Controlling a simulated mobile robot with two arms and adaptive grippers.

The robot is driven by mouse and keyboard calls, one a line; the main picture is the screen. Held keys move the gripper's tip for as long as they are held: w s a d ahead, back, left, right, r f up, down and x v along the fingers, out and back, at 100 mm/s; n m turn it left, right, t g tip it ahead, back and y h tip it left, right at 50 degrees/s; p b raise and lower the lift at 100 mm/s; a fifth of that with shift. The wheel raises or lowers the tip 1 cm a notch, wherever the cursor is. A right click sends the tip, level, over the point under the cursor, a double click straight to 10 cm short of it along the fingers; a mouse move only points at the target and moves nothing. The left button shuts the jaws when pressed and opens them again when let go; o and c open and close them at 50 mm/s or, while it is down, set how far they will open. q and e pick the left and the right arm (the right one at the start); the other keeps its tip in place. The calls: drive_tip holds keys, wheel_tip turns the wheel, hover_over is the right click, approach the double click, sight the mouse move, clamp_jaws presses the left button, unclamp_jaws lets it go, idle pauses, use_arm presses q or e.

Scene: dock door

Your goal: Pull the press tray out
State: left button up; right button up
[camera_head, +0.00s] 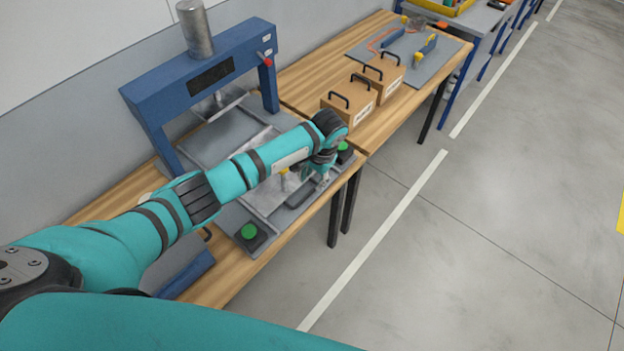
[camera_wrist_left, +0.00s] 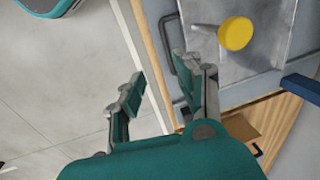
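The press tray (camera_head: 262,139) is a grey metal plate lying under and in front of the blue press (camera_head: 205,65). My left forearm hides part of it. In the left wrist view the tray (camera_wrist_left: 270,42) shows a yellow knob (camera_wrist_left: 235,33) and a dark bar handle (camera_wrist_left: 164,38) at its front edge. My left gripper (camera_head: 318,176) is over the tray's front edge. In the wrist view its fingers (camera_wrist_left: 158,80) are apart with nothing held. The right-hand finger is beside the handle; I cannot tell whether they touch. My right gripper is not in view.
Green buttons (camera_head: 249,232) sit on the bench front on both sides of the tray. Cardboard boxes with black handles (camera_head: 350,105) stand on the wooden bench (camera_head: 330,65) beyond. The grey floor (camera_head: 480,230) in front of the bench is clear.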

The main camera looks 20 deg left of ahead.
use_arm(q)
wheel_tip(320, 180, up, 6)
drive_tip(key=d, duration=0.1)
drive_tip(key=shift+s+r, duration=0.15)
drive_tip(key=shift+s, duration=0.05)
idle(0.5)
idle(0.4)
wheel_tip(320, 180, up, 12)
drive_tip(key=d, duration=0.2)
drive_tip(key=shift+s, duration=0.4)
